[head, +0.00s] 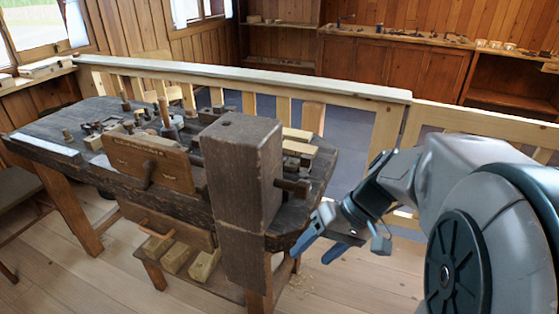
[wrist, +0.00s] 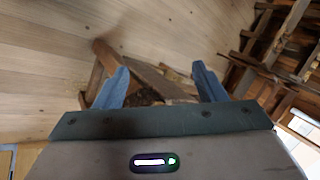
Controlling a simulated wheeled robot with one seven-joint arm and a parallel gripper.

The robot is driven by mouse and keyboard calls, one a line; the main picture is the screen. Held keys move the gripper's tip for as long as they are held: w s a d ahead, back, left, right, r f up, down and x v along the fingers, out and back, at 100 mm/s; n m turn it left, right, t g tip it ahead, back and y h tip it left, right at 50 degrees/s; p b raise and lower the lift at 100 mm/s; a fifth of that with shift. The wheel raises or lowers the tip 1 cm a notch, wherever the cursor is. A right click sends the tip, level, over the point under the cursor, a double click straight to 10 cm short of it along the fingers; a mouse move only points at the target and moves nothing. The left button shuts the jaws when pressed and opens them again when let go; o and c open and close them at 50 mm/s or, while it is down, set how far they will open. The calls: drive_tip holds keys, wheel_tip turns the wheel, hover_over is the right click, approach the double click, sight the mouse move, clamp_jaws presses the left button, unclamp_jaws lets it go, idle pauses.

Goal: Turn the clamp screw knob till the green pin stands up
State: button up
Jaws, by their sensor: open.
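A dark wooden workbench (head: 52,130) carries a thick upright wooden block (head: 243,170) at its right end. A short dark wooden knob-like peg (head: 293,187) sticks out from the block's right side; I cannot tell for sure that it is the clamp screw knob. I cannot make out a green pin in either view. My gripper (head: 318,243) is open, its blue fingers below and to the right of the peg, apart from it. In the wrist view my gripper (wrist: 160,70) has its two fingers spread, with blurred brown wood beyond them and nothing held.
A pale railing (head: 250,78) runs behind. The plank floor (head: 345,285) at the front right is mostly clear.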

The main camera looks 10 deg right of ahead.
drive_tip(key=w+d+f+t+y+b, duration=0.2)
drive_tip(key=w+d+t+y+b, duration=0.15)
drive_tip(key=w+y, duration=0.2)
drive_tip(key=n+t+y+b, duration=0.2)
drive_tip(key=t+y+b, duration=0.15)
drive_tip(key=t, duration=0.25)
approach(309, 190)
drive_tip(key=shift+g, duration=0.25)
drive_tip(key=x, duration=1.1)
drive_tip(key=shift+w+a+b, duration=0.1)
drive_tip(key=shift+w+b, duration=0.2)
drive_tip(key=shift+w, duration=0.05)
drive_tip(key=c, duration=1)
